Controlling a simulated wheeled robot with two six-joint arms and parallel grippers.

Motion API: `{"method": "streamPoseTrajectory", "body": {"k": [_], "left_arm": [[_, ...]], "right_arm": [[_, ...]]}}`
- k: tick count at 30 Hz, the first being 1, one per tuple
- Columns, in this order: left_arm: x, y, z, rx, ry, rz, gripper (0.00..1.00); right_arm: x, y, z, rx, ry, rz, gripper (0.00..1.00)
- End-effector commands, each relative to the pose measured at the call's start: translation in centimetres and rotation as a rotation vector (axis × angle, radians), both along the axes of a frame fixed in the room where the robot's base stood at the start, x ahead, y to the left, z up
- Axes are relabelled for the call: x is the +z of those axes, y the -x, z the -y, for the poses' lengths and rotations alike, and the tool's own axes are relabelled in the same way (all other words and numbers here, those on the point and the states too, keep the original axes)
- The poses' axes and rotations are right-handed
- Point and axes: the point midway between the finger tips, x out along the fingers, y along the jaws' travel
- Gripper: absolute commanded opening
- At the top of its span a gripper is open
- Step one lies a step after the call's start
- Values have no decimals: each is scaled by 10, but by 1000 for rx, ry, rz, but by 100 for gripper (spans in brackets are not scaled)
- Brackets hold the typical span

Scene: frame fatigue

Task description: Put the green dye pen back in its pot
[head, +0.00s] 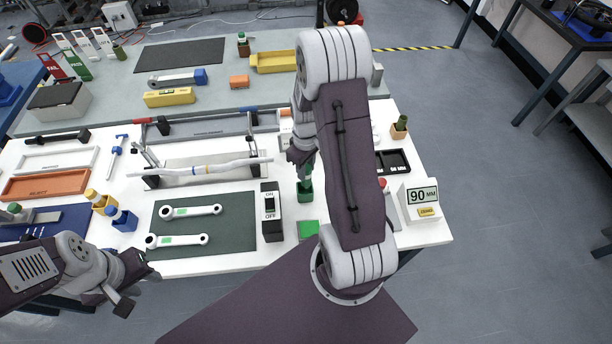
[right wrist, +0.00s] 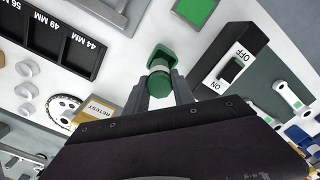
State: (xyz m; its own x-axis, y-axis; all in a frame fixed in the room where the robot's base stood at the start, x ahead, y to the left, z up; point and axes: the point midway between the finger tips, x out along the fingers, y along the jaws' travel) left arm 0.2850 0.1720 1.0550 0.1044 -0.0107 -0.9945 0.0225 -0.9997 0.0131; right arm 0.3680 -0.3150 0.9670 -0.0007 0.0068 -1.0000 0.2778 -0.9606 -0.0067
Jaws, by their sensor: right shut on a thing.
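The green dye pen (right wrist: 159,76) is between the fingers of my right gripper (right wrist: 161,92) in the right wrist view. My right gripper (head: 304,172) is shut on it and is over the green pot (head: 306,193) in the head view. In the right wrist view the green pot (right wrist: 164,52) lies right at the pen's far end. The pen seems lined up with the pot's opening; how deep it sits is hidden. My left gripper (head: 138,286) is at the lower left, off the table's front edge, and looks open and empty.
A black ON/OFF switch box (head: 272,228) stands just left of the green pot, with a green square (head: 308,229) in front. Yellow (head: 101,203) and blue (head: 123,220) pots stand at the left. A green mat (head: 228,238) holds two wrenches. The 90 MM box (head: 421,203) is at the right.

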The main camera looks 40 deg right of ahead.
Motion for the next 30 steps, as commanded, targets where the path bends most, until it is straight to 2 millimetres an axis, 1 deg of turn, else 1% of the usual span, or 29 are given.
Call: {"method": "streamPoseTrajectory", "body": {"k": [2,5,9,12,15,20,27,28,30], "left_arm": [[1,0,0,0,0,0,36],[1,0,0,0,0,0,36],[2,0,0,0,0,0,36],[9,0,0,0,0,0,36],[8,0,0,0,0,0,36],[8,0,0,0,0,0,36],[2,0,0,0,0,0,36],[3,0,0,0,0,0,36],[3,0,0,0,0,0,36]], "right_arm": [[-7,0,0,0,-1,-1,0],[-10,-1,0,0,1,1,0],[-33,1,-1,0,-1,-3,0],[-42,1,-1,0,-1,-2,0],[-46,0,0,0,0,2,0],[-46,-1,0,0,0,2,0],[-54,0,-1,0,1,1,0],[-53,0,0,0,1,1,35],[-53,0,0,0,1,1,51]]}}
